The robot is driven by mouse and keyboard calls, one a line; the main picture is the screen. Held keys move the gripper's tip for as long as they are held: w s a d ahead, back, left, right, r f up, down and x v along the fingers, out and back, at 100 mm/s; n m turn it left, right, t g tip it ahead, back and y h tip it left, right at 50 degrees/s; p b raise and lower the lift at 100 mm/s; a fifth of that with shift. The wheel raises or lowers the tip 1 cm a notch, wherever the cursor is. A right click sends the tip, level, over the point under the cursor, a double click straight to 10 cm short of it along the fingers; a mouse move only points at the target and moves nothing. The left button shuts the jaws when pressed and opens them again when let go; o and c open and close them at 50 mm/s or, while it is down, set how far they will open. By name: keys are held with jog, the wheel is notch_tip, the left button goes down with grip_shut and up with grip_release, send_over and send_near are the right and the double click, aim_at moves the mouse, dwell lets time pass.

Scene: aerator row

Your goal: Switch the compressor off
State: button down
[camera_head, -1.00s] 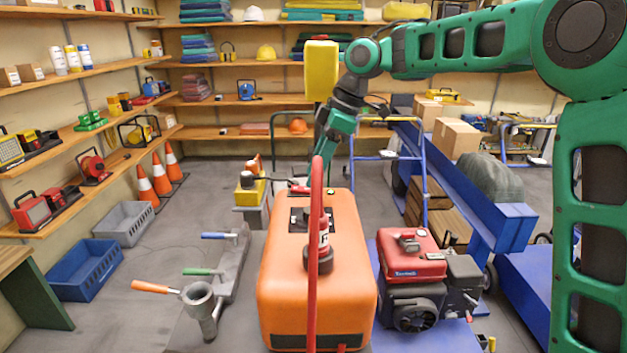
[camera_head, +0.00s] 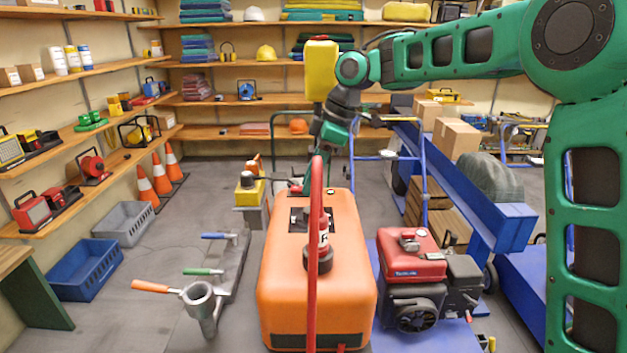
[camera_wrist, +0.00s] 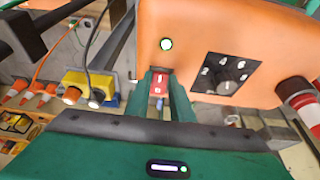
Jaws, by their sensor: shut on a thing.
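The compressor (camera_head: 315,270) is the large orange body in the middle of the head view. Its orange panel (camera_wrist: 205,30) fills the upper right of the wrist view, with a black numbered dial plate (camera_wrist: 226,74) and a round, bright white-green lamp (camera_wrist: 166,44). A red switch (camera_wrist: 159,84) with white marks sits at the panel's lower edge. My gripper (camera_wrist: 163,84) has its green fingers on either side of this switch, closed on it. In the head view my gripper is mostly hidden behind the red hoop and the compressor's far end.
A red hoop (camera_head: 314,230) rises in front of the compressor. A red engine unit (camera_head: 412,262) stands close on its right, and a grey metal part with coloured handles (camera_head: 198,297) on its left. A yellow box (camera_head: 250,193) stands beyond. Floor at left is partly free.

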jog(key=shift+w+a+r+h, duration=0.15)
jog(key=shift+a+h, duration=0.1)
jog(key=shift+h, duration=0.45)
jog(key=shift+s+a+r+h, duration=0.15)
jog(key=shift+a+h, duration=0.1)
jog(key=shift+h, duration=0.45)
jog(key=shift+w+r, duration=0.1)
jog(key=shift+w, duration=0.05)
jog(key=c, duration=1.6)
grip_release()
jog(key=shift+o, duration=0.2)
notch_tip(320, 180, up, 10)
jog(key=d, duration=0.1)
jog(key=shift+r, duration=0.25)
jog(key=shift+d, duration=0.1)
